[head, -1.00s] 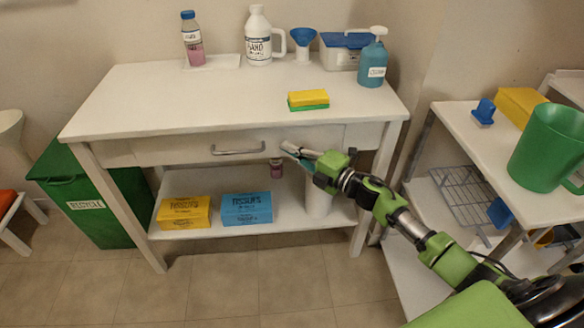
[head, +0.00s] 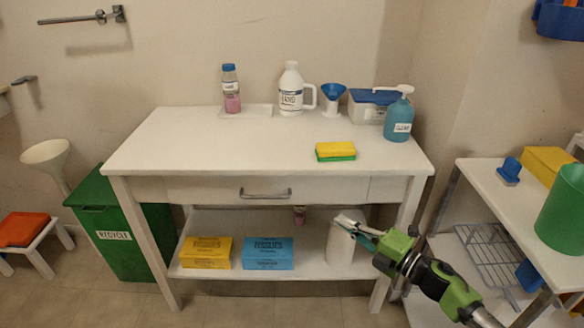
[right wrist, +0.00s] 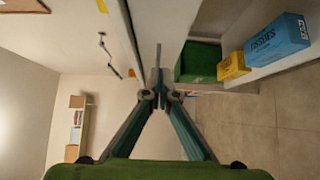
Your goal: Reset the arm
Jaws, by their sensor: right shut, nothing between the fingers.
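My right gripper (head: 352,226) is shut and empty. In the head view it is in front of the white table (head: 140,152), below the drawer's right part and over the view of the lower shelf. In the right wrist view its fingers (right wrist: 158,70) meet at the tips with nothing between them. My right arm comes in from the lower right. The table's drawer (head: 225,190) is closed, with a metal handle (head: 265,194). My left gripper is not in view.
The yellow (head: 206,253) and blue (head: 268,254) tissue boxes lie on the lower shelf beside a white cylinder (head: 340,250). A yellow-green sponge (head: 336,151) and bottles stand on top. A green bin (head: 110,225) is at left, a side table (head: 488,190) at right.

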